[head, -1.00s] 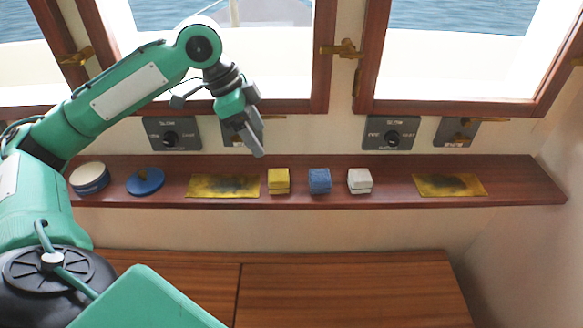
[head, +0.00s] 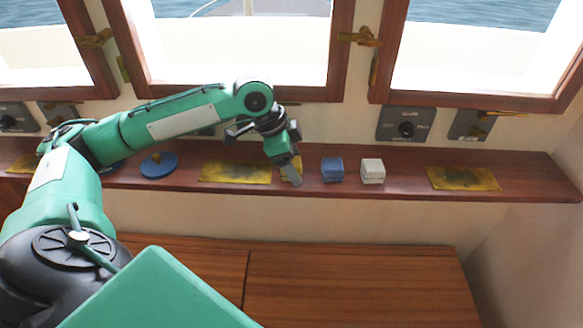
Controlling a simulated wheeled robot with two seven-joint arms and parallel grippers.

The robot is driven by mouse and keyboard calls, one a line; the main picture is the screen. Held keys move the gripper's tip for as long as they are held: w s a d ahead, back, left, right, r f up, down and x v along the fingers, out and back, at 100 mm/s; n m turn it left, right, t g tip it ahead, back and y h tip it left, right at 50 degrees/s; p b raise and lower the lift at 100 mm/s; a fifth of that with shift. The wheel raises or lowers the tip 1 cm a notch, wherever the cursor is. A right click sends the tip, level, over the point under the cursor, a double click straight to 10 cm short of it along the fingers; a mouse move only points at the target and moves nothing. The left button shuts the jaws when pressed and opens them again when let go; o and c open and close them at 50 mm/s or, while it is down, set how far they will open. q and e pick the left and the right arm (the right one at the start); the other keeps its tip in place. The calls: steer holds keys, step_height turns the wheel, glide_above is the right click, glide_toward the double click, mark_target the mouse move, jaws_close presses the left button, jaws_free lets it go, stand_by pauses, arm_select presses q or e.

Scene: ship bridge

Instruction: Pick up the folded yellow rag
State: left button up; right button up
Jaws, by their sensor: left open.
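The folded yellow rag (head: 298,163) lies on the wooden shelf (head: 400,182), left of the blue folded rag. It is mostly hidden behind my left gripper. My left gripper (head: 291,177) reaches down from above, with its fingers at the yellow rag. It is open; whether the fingers touch or straddle the rag cannot be told. My right gripper is not in view.
A blue folded rag (head: 332,170) stands close right of my gripper, with a white one (head: 372,171) beyond it. Flat stained yellow cloths (head: 235,172) (head: 463,178) and a blue disc (head: 158,165) lie along the shelf. Windows and control panels (head: 404,124) rise behind.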

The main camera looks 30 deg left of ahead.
mark_target(294, 162)
arm_select(q)
steer(key=shift+f, duration=0.1)
steer(key=shift+c, duration=0.2)
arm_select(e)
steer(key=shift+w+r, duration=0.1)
arm_select(q)
steer(key=c, duration=1)
